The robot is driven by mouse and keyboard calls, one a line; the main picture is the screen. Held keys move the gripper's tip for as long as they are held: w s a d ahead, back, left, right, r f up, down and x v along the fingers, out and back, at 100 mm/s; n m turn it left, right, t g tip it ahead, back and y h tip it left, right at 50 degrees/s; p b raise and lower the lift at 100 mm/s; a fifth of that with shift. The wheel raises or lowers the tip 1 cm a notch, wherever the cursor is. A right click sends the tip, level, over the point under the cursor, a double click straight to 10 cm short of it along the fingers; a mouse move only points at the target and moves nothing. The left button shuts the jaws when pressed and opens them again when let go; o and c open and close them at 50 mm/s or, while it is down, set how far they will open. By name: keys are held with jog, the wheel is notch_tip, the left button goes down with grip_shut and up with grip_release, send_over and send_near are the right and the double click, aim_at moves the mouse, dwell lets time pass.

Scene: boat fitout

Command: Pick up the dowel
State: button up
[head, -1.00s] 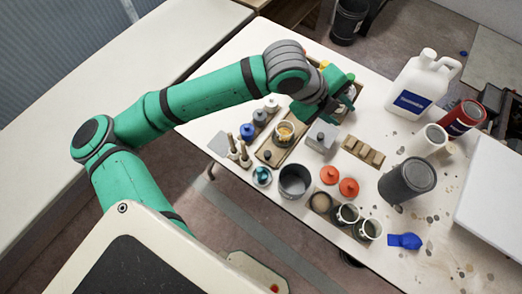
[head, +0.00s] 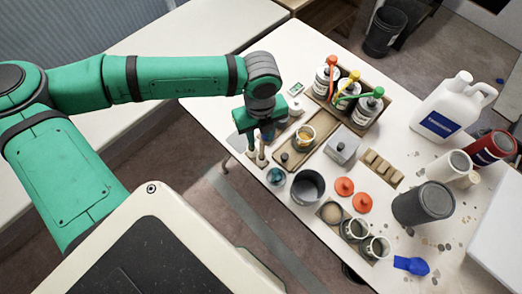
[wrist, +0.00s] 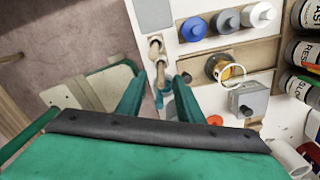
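Two light wooden dowels stand close together near the left edge of the white table in the head view: one (head: 250,144) and, nearer the front, another (head: 261,155). In the wrist view the farther dowel (wrist: 155,46) and the nearer dowel (wrist: 160,72) lie in line with the gap between my fingers. My gripper (head: 266,134) points down just above and beside them, partly covering them in the head view. In the wrist view my gripper (wrist: 160,82) is open, its two green fingers apart. I cannot tell whether either finger touches a dowel.
A teal-topped jar (head: 276,176) and a grey pot (head: 307,187) stand close in front of the dowels.

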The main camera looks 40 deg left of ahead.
aim_at(262, 146)
jog(key=shift+d+f, duration=0.2)
jog(key=shift+f, duration=0.3)
jog(key=shift+d+f, duration=0.1)
jog(key=shift+f, duration=2.3)
jog(key=shift+s, duration=0.1)
grip_shut()
